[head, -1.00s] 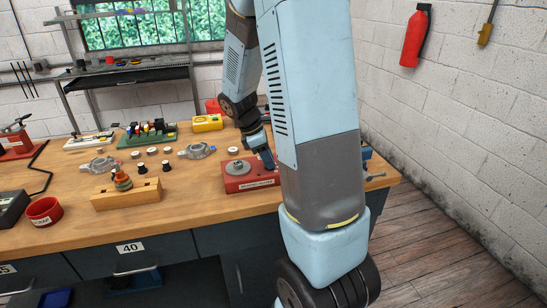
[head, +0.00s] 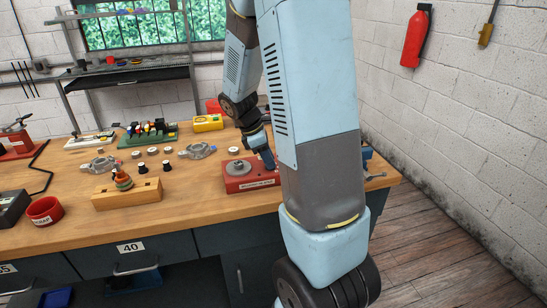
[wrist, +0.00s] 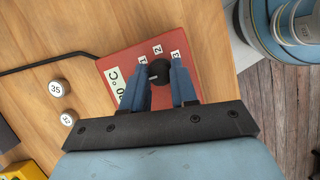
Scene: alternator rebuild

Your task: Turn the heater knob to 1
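The heater is a red box (wrist: 122,67) on the wooden bench; its front part shows left of my arm in the head view (head: 238,185). In the wrist view its black round knob (wrist: 159,71) sits by white labels 1 (wrist: 143,60), 2 (wrist: 158,49) and 3 (wrist: 175,54). I cannot make out which number the knob points to. A silver bearing (head: 237,167) sits on the heater in the head view.
In the wrist view, jars marked 35 (wrist: 59,88) and 32 (wrist: 68,118) stand beside the heater, and a black cord (wrist: 45,63) runs left from it. A yellow meter (head: 207,123) is farther back. A wooden block (head: 126,195) and red cup (head: 44,211) stand left.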

